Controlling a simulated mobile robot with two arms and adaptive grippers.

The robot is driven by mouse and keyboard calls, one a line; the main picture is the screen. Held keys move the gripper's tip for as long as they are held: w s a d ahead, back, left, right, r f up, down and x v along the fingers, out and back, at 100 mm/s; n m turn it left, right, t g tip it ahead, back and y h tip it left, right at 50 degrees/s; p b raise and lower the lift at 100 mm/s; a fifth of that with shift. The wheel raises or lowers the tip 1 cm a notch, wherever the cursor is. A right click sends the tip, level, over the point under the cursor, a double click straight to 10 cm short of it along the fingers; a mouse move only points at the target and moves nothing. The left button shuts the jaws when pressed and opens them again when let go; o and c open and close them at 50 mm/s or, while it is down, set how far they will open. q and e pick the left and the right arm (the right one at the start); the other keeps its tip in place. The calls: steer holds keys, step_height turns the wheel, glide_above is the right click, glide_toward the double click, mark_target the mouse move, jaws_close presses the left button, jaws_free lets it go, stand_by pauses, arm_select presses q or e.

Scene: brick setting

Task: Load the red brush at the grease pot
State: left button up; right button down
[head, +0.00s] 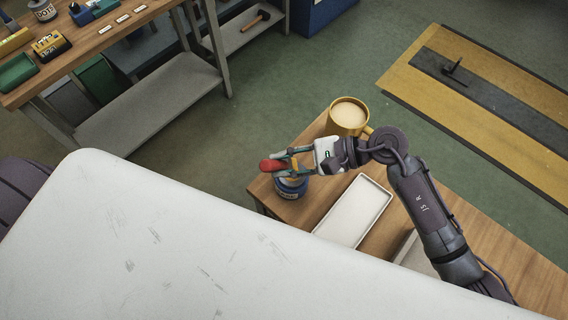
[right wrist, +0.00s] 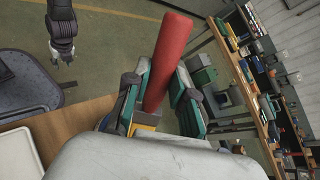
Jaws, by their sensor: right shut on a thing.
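My right gripper (head: 285,160) is shut on the red brush (head: 271,165), whose thick red handle sticks out from the fingers. In the right wrist view the handle (right wrist: 171,52) rises between the two green-and-dark fingers, tilted a little; the bristles are not visible. A blue pot (head: 291,190) stands on the wooden bench directly below the gripper, partly covered by it. A mustard pot (head: 349,115) with a handle and pale cream contents stands behind, to the right. I cannot tell for sure which is the grease pot. My left gripper (right wrist: 62,54) shows small in the right wrist view, its opening unclear.
A long white tray (head: 353,211) lies on the bench (head: 482,246), right of the blue pot. My pale body surface fills the lower left. Another workbench (head: 88,45) with tools stands at the upper left. Green floor (head: 250,105) is clear between the benches.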

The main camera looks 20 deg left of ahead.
mark_target(284, 167)
steer(key=shift+r+p, duration=0.6)
steer(key=shift+r, duration=1.45)
